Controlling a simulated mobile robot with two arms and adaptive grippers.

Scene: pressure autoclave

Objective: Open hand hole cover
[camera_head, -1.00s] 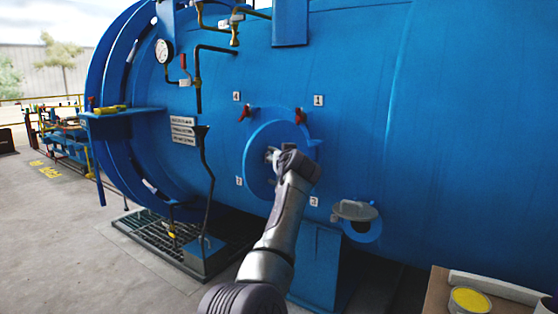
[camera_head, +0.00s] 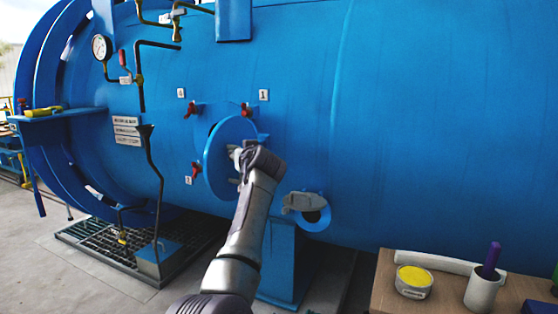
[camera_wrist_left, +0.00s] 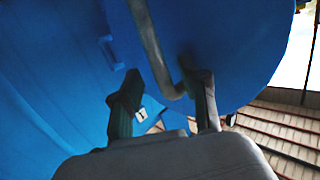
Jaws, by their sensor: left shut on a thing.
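The hand hole cover (camera_head: 215,160) is a round blue disc on the side of the blue autoclave (camera_head: 400,130). It stands at an angle to the vessel wall, with its left edge out from the wall. In the left wrist view the cover (camera_wrist_left: 225,40) fills the upper right, with a bent metal handle (camera_wrist_left: 152,45) on its face. My left gripper (camera_head: 238,157) is at the cover's front, shut on the handle; its two dark fingers (camera_wrist_left: 165,98) show in the left wrist view. The opening behind the cover is mostly hidden. My right gripper is not in view.
Red-handled clamps (camera_head: 193,109) sit around the hand hole. A small blue flange with a grey fitting (camera_head: 303,203) is at lower right. A side table (camera_head: 385,290) holds a yellow-topped tin (camera_head: 413,282) and a white cup (camera_head: 482,293). A floor grate (camera_head: 100,240) lies at left.

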